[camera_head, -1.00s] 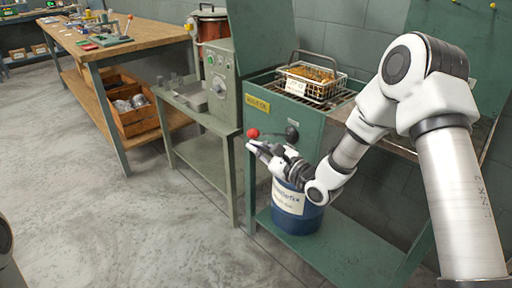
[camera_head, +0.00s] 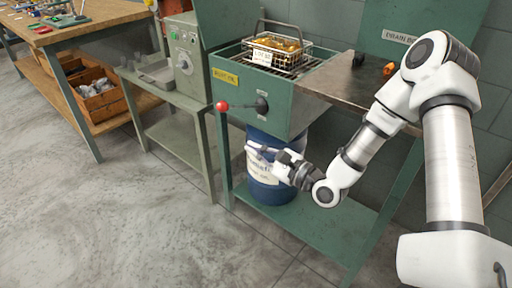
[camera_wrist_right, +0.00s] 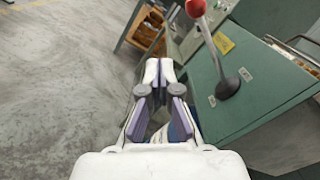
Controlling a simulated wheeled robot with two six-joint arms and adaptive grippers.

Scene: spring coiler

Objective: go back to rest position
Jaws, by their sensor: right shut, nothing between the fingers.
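My right gripper (camera_head: 256,148) is shut and empty. In the head view it is in front of the blue drum (camera_head: 262,190), below the red-knobbed lever (camera_head: 222,106) of the green bench, and apart from the lever. In the right wrist view my right gripper (camera_wrist_right: 158,72) points away with its fingers together. The lever's red knob (camera_wrist_right: 196,8) is up and to the right of the fingers there. My left gripper is in neither view.
A wire basket (camera_head: 277,53) of brass-coloured parts sits on the green bench's grate. A metal top (camera_head: 345,80) carries small dark and orange items. A grey-green machine stand (camera_head: 180,140) and a wooden workbench (camera_head: 90,30) are at left. The floor (camera_head: 120,220) at front left is clear.

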